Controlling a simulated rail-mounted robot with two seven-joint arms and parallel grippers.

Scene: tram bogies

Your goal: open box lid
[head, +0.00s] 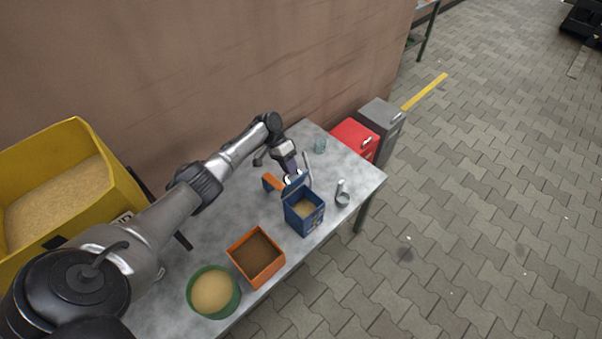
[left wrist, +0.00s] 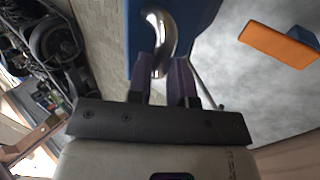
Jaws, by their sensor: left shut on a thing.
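The blue box (head: 304,213) stands on the table with sand-coloured filling showing inside. Its blue lid (head: 295,187) is raised at the back edge of the box. My left gripper (head: 292,173) is at the far side of the lid. In the left wrist view, its purple fingers (left wrist: 168,82) are shut on the lid's curved metal handle (left wrist: 160,35), with the blue lid (left wrist: 203,18) behind. The fingers hide part of the handle. My right gripper is in neither view.
The grey table (head: 165,316) also carries an orange box (head: 270,275), a green bowl (head: 233,302), a metal scoop (head: 342,197), a glass (head: 320,145) and an orange item (head: 270,181). A red box (head: 354,138) and a grey box (head: 381,118) stand beyond the table.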

